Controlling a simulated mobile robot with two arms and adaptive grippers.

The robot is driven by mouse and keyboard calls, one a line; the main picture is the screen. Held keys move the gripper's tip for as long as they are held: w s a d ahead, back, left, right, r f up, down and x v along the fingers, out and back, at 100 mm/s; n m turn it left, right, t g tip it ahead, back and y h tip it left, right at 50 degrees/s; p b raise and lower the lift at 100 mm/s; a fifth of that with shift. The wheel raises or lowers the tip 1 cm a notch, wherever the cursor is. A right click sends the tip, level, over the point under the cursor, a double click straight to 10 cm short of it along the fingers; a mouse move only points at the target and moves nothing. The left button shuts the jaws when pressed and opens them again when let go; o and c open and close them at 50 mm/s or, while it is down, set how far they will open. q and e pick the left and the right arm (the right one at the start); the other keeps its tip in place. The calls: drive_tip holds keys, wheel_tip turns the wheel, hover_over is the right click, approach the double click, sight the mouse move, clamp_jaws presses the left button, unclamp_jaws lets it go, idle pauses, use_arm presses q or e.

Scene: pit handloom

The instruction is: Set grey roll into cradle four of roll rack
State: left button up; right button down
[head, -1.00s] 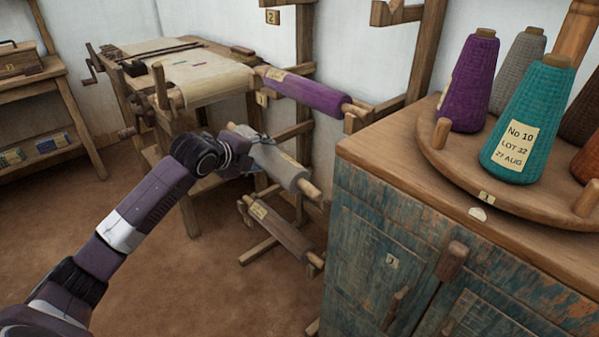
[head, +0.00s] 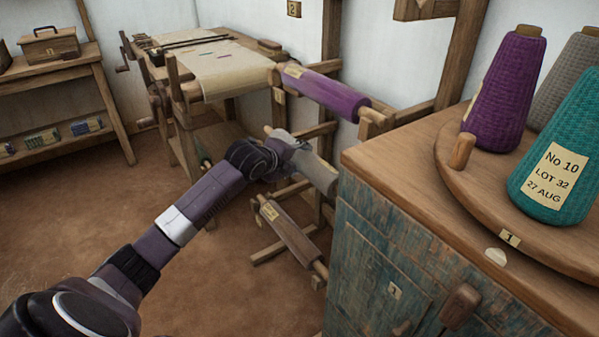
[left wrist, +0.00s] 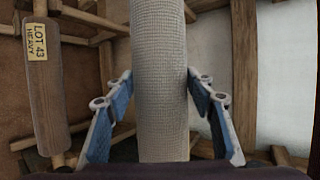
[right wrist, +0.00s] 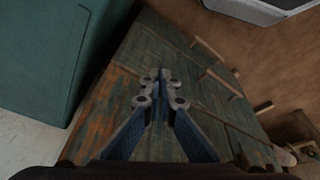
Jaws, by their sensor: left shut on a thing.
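The grey roll (head: 320,173) hangs level with the space between the purple roll and the brown roll of the roll rack (head: 331,60). My left gripper (head: 293,153) is shut on the grey roll's cloth; its two fingers flank the roll in the left wrist view (left wrist: 158,82). The roll's near end is hidden behind the cabinet in the head view. I cannot tell whether it touches the cradle arms. My right gripper (right wrist: 159,78) is shut and empty, over the cabinet's painted front.
The purple roll (head: 322,92) lies in a cradle above, and the brown roll (head: 289,232) in one below. The cabinet (head: 385,155) stands close on the right, carrying yarn cones. The loom (head: 215,70) is behind. Floor at left is clear.

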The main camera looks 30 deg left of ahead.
use_arm(q)
wheel_tip(320, 180, down, 3)
drive_tip(key=shift+b, duration=0.4)
drive_tip(key=shift+f, duration=0.25)
drive_tip(key=shift+r, duration=0.1)
use_arm(e)
drive_tip(key=shift+w+a+f+t, duration=0.1)
drive_tip(key=shift+w+a+t, duration=0.1)
drive_tip(key=shift+w, duration=0.25)
drive_tip(key=shift+w+a+f+t, duration=0.1)
drive_tip(key=shift+w+t, duration=0.1)
drive_tip(key=shift+w, duration=0.25)
drive_tip(key=shift+s+d, duration=0.1)
use_arm(q)
drive_tip(key=o, duration=1.8)
drive_tip(key=shift+f, duration=0.25)
drive_tip(key=shift+c, duration=0.2)
